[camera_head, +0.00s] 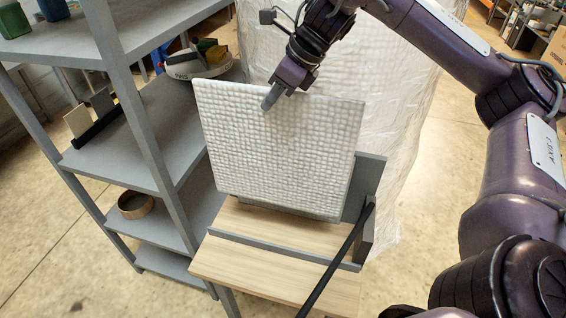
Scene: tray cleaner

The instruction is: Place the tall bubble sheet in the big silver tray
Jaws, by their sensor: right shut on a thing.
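The tall bubble sheet (275,150) is a white, dimpled, nearly square panel. It stands upright, slightly tilted, over the wooden table. My right gripper (271,99) is shut on its top edge, near the middle. A grey metal holder (372,172) shows behind the sheet's right side, with a low front strip (285,250) on the table; it may be the big silver tray, but I cannot tell for sure. The sheet hides much of it. I cannot tell whether the sheet's bottom edge touches anything. My left gripper is out of view.
A grey shelf unit (170,120) stands close on the left, holding a round bowl (135,204) and other items. A black bar (340,260) slants across the wooden table (265,275) at the right. A plastic-wrapped stack (400,120) stands behind.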

